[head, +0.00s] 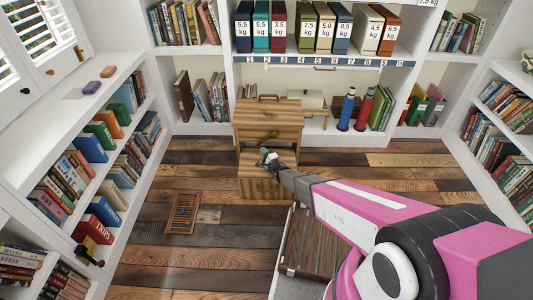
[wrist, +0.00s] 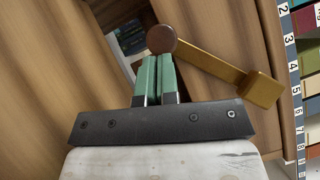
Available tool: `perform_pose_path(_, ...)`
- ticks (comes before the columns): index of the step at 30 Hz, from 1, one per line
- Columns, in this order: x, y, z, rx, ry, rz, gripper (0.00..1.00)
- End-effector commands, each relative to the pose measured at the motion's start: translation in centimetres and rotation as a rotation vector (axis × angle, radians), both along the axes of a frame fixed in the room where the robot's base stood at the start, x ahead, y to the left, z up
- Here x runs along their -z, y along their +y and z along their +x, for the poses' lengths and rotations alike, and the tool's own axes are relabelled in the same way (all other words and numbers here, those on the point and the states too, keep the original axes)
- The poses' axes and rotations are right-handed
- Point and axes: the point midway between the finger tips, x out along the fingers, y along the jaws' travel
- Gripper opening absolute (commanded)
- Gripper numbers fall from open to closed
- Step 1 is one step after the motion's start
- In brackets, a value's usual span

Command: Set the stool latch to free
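The wooden step stool (head: 267,112) stands in the middle of the floor against the back shelves, with a lower step in front. Its latch is a brass lever (head: 266,136) on the upper front face. In the wrist view the lever (wrist: 215,66) runs from a square brass block at the right up left to a round brown knob (wrist: 162,39). My gripper (head: 266,155) is in front of the stool, just below the lever. Its green fingers (wrist: 157,62) are together, their tips at the knob, which overlaps them. Whether they touch it, I cannot tell.
A slatted wooden piece (head: 183,213) lies on the plank floor at left. A dark wooden panel (head: 312,242) is beside my arm. Bookshelves (head: 100,150) line both sides. Red and blue bottles (head: 355,110) stand right of the stool. The floor left of the stool is mostly clear.

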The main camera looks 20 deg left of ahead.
Motion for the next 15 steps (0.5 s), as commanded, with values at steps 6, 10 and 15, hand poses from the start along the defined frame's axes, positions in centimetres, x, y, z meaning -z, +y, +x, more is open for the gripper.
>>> perform_pose_path(6, -0.4, 1.4, -0.2, -0.002, 0.016, 0.06, 0.0)
perform_pose_path(10, -0.9, 2.0, -0.3, -0.002, 0.042, 0.167, 0.0)
perform_pose_path(15, -1.5, 2.7, -0.5, -0.001, 0.045, 0.176, 0.0)
